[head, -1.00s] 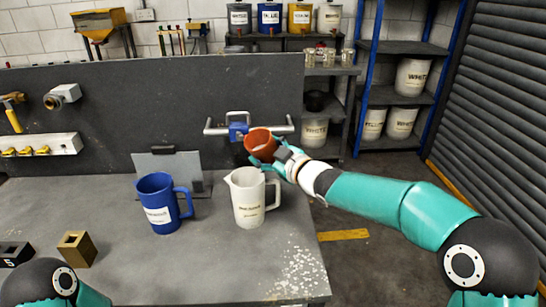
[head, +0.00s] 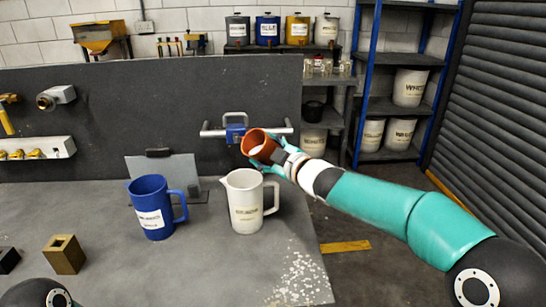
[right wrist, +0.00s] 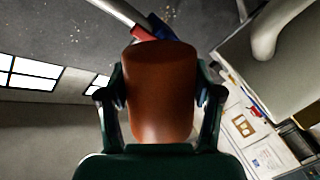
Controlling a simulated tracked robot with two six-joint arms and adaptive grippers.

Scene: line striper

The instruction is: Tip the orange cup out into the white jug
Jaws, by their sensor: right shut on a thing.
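The orange cup (head: 257,143) is held above and slightly right of the white jug, tilted with its mouth toward the lower left; pale contents show inside it. My right gripper (head: 272,154) is shut on the cup; in the right wrist view its fingers (right wrist: 160,100) clasp both sides of the cup (right wrist: 160,88). The white jug (head: 245,208) stands upright on the bench, spout left and handle right. Its inside is hard to make out. My left gripper is out of view; only a bit of my left arm shows at the lower left.
A blue jug (head: 153,207) stands left of the white jug. White specks (head: 300,278) lie on the bench (head: 200,270) near its right edge. A brass block (head: 65,254) is at left. A blue clamp with a bar handle (head: 236,130) is behind the cup.

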